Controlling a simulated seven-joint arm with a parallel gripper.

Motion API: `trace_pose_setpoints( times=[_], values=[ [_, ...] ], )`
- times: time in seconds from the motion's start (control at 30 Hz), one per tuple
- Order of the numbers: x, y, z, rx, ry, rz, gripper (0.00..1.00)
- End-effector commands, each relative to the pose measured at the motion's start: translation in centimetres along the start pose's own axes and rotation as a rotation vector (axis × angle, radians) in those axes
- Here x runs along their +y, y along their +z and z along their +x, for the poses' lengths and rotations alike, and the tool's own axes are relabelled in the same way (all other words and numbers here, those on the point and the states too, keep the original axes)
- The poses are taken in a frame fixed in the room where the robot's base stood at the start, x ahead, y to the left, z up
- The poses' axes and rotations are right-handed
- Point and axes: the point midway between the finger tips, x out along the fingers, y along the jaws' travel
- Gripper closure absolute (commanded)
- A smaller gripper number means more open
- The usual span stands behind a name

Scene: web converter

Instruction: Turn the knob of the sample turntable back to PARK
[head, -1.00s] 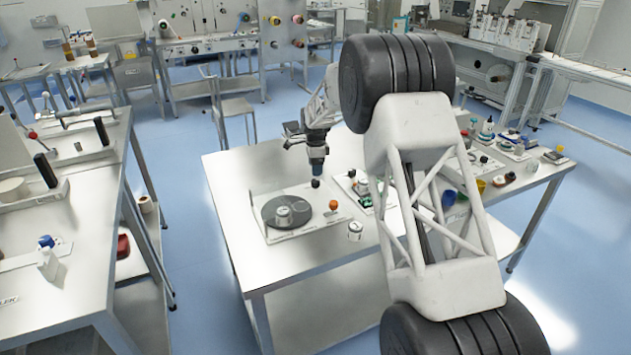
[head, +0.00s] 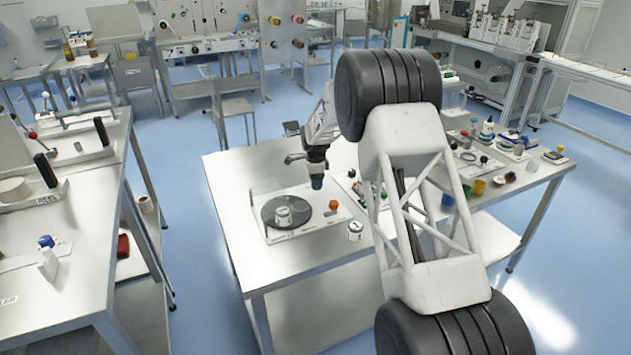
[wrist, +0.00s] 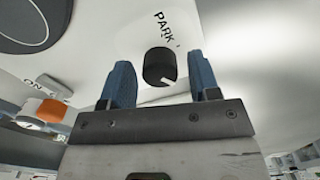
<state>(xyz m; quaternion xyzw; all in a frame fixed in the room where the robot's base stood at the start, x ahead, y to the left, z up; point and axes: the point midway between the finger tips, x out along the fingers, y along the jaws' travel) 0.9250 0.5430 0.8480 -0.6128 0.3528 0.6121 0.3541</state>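The black knob (wrist: 158,64) shows in the wrist view, on the pale top plate of the sample turntable beside the printed word PARK (wrist: 164,27). Its white mark lies on the side away from the word PARK. My gripper (wrist: 161,75) is open, with one blue finger on each side of the knob in the picture. I cannot tell whether the fingers touch it. In the head view my gripper (head: 317,184) hides the knob.
An orange button (head: 333,205) sits on the turntable plate, by an ON label (wrist: 33,85) in the wrist view. A second jar (head: 355,231) stands on the table just right of the plate. Small items crowd the table's right side. Its front is bare.

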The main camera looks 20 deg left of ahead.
Motion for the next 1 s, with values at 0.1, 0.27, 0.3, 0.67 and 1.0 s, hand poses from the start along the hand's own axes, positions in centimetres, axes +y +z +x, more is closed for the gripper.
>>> trace_pose_setpoints(
  times=[0.1,0.27,0.3,0.67,1.0],
  values=[
    [0.0,0.0,-0.01,0.0,0.0,0.0,0.63],
    [0.0,0.0,-0.01,0.0,0.0,0.0,0.87],
    [0.0,0.0,-0.01,0.0,0.0,0.0,0.89],
    [0.02,0.0,0.02,0.0,0.001,-0.046,0.89],
    [0.02,-0.02,0.0,0.0,0.003,-0.243,0.89]
  ],
)
